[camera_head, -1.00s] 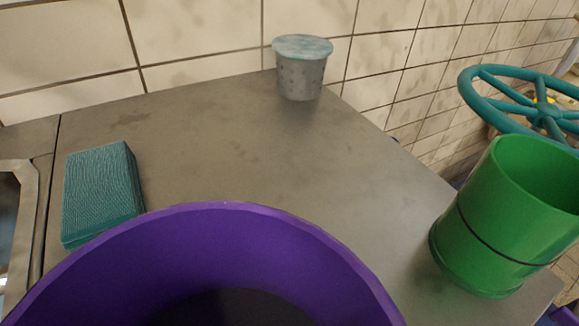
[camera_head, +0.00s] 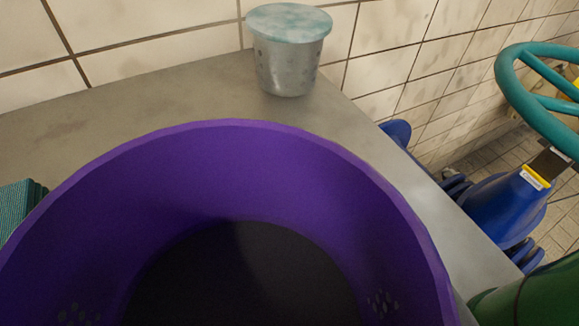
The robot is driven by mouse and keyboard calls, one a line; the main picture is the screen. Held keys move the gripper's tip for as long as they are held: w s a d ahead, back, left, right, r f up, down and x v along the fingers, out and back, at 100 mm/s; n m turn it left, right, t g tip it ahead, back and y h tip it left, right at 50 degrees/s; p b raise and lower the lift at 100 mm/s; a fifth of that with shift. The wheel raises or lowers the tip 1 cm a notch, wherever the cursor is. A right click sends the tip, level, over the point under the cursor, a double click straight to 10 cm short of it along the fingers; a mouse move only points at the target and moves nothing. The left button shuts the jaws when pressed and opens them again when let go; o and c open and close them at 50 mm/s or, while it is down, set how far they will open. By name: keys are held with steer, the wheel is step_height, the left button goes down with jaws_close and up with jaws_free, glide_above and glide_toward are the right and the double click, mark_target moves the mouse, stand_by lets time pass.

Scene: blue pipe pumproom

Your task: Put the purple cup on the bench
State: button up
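The purple cup (camera_head: 235,172) fills the lower middle of the view, close to the camera. I look down through its wide rim to a dark bottom. Small dotted patches show low on its inner wall at left and right. Behind it is the grey bench top (camera_head: 95,120). The cup's base is hidden, so I cannot tell whether it rests on the bench or is above it. My gripper is not visible, and I cannot see whether anything holds the cup.
A grey pot with a pale teal lid (camera_head: 288,50) stands at the bench's back corner by the tiled wall. A teal textured block (camera_head: 18,210) is at the left edge. A green container (camera_head: 540,300) is cut off at lower right. A teal handwheel (camera_head: 530,95) and blue parts (camera_head: 497,208) lie beyond the bench.

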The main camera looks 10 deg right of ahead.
mark_target(262, 208)
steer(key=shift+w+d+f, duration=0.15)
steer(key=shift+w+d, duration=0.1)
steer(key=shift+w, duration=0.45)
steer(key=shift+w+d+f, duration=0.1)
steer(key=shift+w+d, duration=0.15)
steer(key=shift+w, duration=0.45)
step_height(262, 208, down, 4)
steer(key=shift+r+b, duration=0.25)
steer(key=shift+b, duration=0.1)
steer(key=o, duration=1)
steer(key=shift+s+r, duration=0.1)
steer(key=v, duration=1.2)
steer(key=shift+p, duration=0.4)
